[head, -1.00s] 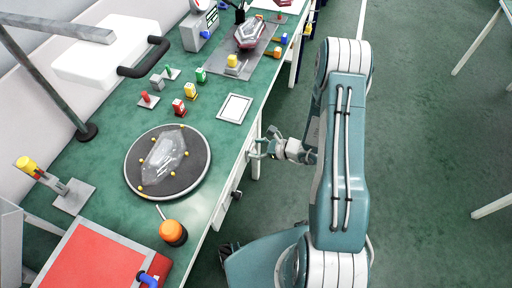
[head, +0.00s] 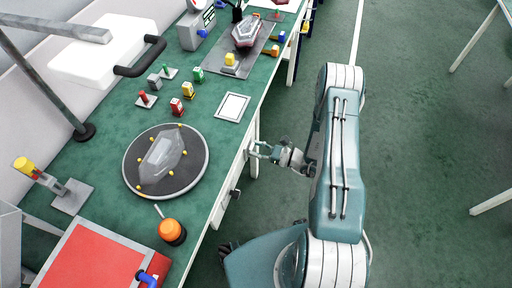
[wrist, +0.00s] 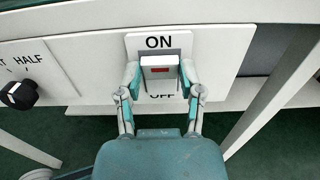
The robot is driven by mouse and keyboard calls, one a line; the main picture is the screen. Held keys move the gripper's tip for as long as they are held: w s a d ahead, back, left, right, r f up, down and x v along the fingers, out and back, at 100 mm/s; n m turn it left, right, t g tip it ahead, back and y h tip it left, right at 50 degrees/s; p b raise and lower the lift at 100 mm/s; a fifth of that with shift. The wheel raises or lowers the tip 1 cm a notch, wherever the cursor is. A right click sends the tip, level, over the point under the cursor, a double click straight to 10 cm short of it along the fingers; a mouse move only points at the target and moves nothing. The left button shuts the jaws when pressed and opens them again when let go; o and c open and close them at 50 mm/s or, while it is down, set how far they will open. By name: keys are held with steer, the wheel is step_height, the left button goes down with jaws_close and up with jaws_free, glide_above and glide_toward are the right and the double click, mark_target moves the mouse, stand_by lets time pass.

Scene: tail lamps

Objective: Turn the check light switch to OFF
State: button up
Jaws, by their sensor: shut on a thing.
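The check light switch (wrist: 160,66) is a white block with a red mark, set in a grey slot on a white plate on the bench's front. In the wrist view ON is printed above it and OFF below, with OFF partly covered. The block sits nearer ON, in the upper part of the slot. My gripper (wrist: 161,76) is shut on the block, one finger on each side. In the head view my gripper (head: 262,150) is at the bench's front edge; the switch is hard to make out there.
A black knob (wrist: 20,94) marked HALF is left of the switch. A bench leg (wrist: 272,95) slants down at the right. On the bench a clear lamp (head: 162,159) lies on a round turntable (head: 193,178). Open floor (head: 420,150) is to the right.

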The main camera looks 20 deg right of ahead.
steer(key=shift+w, duration=0.1)
steer(key=o, duration=1.1)
steer(key=shift+o, duration=0.2)
steer(key=v, duration=1.2)
steer(key=shift+f, duration=0.2)
